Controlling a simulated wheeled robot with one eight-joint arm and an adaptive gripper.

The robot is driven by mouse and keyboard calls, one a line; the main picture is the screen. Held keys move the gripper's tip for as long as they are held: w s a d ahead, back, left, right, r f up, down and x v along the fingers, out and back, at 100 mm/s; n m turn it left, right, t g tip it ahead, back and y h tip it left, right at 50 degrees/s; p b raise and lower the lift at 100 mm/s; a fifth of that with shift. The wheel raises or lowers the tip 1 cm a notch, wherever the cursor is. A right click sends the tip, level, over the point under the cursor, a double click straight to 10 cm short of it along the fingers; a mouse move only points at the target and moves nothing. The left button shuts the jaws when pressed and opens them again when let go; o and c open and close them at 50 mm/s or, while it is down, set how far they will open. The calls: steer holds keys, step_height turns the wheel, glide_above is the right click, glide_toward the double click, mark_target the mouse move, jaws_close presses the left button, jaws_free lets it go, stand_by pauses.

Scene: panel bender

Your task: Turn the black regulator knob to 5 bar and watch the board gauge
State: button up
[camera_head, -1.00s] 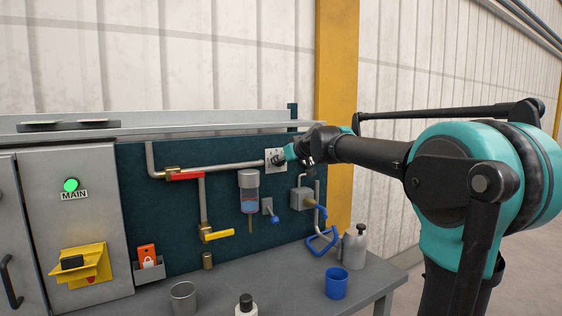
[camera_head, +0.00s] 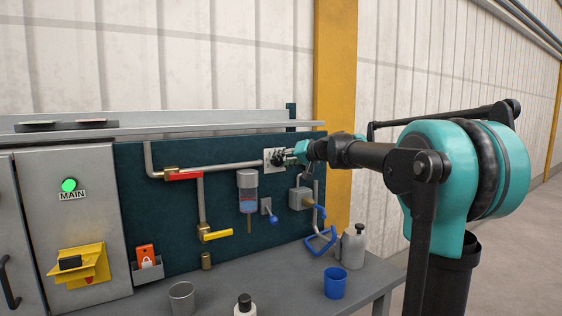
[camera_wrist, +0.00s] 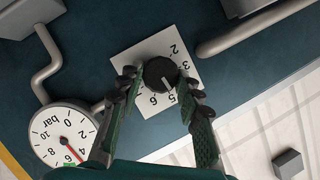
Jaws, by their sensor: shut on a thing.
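The black regulator knob (camera_wrist: 158,72) sits on a white scale plate (camera_wrist: 137,52) in the wrist view. Its pale mark points toward the 5; the 4 is hidden, apparently by a finger. My gripper (camera_wrist: 161,80) is shut on the knob, one finger on either side. The board gauge (camera_wrist: 52,133), marked in bar, is at the lower left, and its red needle points between 4 and 6, at about 5. In the head view my gripper (camera_head: 281,157) reaches the plate (camera_head: 270,153) from the right and partly covers the knob.
A pipe with a red-handled valve (camera_head: 184,175) runs left of the plate. Below are a filter bowl (camera_head: 248,190), a yellow lever (camera_head: 217,236) and a grey block (camera_head: 300,199). A blue cup (camera_head: 335,284) and a grey bottle (camera_head: 353,247) stand on the bench.

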steer(key=shift+m, duration=0.4)
stand_by(0.3)
steer(key=o, duration=1.2)
steer(key=shift+c, duration=0.2)
steer(key=shift+d, duration=0.1)
steer(key=v, duration=1.2)
steer(key=shift+w+f, duration=0.1)
